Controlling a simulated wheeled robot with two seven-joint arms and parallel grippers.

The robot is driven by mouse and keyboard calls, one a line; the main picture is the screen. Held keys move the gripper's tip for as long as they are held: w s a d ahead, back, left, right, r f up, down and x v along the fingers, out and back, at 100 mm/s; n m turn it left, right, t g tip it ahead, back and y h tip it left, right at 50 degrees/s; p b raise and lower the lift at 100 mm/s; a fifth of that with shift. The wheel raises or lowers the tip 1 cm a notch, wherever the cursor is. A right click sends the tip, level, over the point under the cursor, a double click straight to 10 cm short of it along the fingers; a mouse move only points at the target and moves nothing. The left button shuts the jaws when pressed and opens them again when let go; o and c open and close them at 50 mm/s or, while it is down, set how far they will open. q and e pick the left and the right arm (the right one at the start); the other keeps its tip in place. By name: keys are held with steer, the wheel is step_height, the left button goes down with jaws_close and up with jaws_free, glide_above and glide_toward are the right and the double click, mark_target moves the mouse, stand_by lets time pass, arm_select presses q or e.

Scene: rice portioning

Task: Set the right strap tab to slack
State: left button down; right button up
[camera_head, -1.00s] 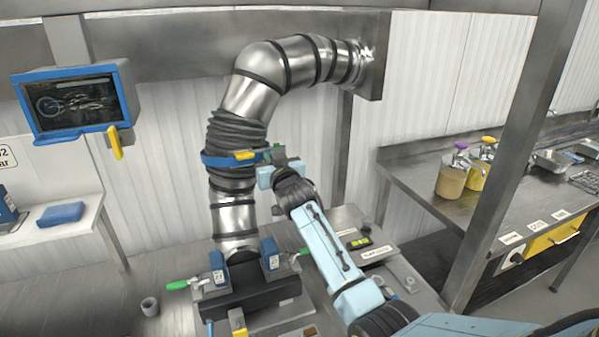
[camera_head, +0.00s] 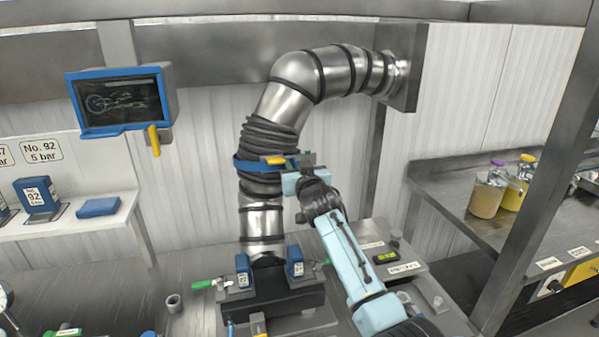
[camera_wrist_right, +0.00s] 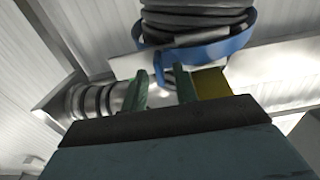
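A blue strap (camera_head: 246,165) is wrapped around the black ribbed sleeve (camera_head: 269,140) of the steel duct. A yellow tab (camera_head: 275,160) sits on the front of the strap. My right gripper (camera_head: 303,161) is at the strap's right side, just right of the yellow tab. In the right wrist view, my right gripper (camera_wrist_right: 162,88) has its two green fingers apart, with a gap between them. The blue strap (camera_wrist_right: 235,45) is just beyond the fingertips there. A yellow block (camera_wrist_right: 212,84) is beside the right finger, outside the gap; contact cannot be told. My left gripper is out of view.
Below the duct stands a dark clamp base (camera_head: 285,290) with blue blocks and green handles. A blue-framed screen (camera_head: 120,102) hangs at left above a shelf (camera_head: 75,228). A steel post (camera_head: 535,170) and a counter (camera_head: 455,190) with jars are at right.

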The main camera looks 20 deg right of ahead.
steer(key=s+a+b, duration=0.1)
steer(key=s, duration=1.2)
steer(key=shift+s+a, duration=0.15)
steer(key=shift+a, duration=0.25)
